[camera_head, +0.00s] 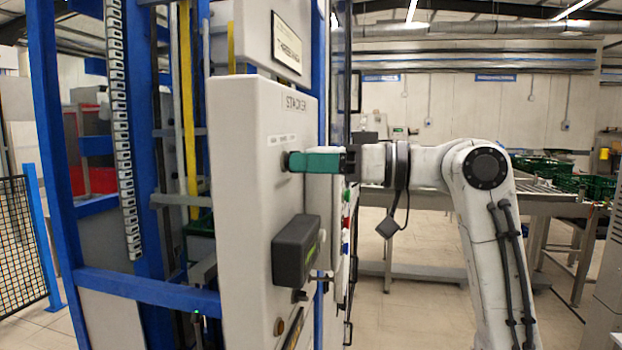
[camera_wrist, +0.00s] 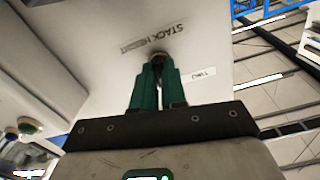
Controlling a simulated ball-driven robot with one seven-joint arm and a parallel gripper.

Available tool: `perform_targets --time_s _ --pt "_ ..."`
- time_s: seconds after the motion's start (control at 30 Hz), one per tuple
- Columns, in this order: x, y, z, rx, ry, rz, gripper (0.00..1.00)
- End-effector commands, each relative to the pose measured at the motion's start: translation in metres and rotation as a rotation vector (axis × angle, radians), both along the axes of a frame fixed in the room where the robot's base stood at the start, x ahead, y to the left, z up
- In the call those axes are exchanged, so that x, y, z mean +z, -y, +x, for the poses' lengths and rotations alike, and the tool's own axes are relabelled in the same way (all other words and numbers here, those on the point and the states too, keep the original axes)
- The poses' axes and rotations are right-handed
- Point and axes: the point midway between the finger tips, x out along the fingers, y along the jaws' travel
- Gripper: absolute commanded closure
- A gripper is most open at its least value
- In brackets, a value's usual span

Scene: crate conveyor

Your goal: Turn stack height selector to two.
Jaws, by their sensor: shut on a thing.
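The grey-white panel marked STACKER (camera_head: 262,112) stands left of centre in the head view. My gripper (camera_head: 292,161), with green fingers, reaches it from the right and touches its face below the small labels. In the wrist view my gripper (camera_wrist: 156,68) is shut on the stack height selector (camera_wrist: 157,56), a small dark knob. The fingers hide most of it, so its pointing direction cannot be told. A STACK HEIGHT label (camera_wrist: 152,39), upside down in this view, is beside it. A small white label (camera_wrist: 200,76), perhaps TWO, is to the right.
A dark box (camera_head: 297,250) juts from the panel below my gripper. Red and green buttons (camera_head: 346,212) sit on the panel's right side. Blue frame posts (camera_head: 50,130) stand at left. A conveyor (camera_head: 545,190) with green crates (camera_head: 580,184) is behind my arm.

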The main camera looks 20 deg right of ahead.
Motion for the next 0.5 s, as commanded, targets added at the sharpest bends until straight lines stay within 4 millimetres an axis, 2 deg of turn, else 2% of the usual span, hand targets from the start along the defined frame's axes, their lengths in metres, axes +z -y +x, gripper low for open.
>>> perform_targets --time_s 0.03,0.5 --pt "-0.0046 0.0003 0.0002 -0.001 0.033 -0.026 1.0" --pt "-0.004 0.0011 0.0008 -0.001 0.394 -0.288 1.0"
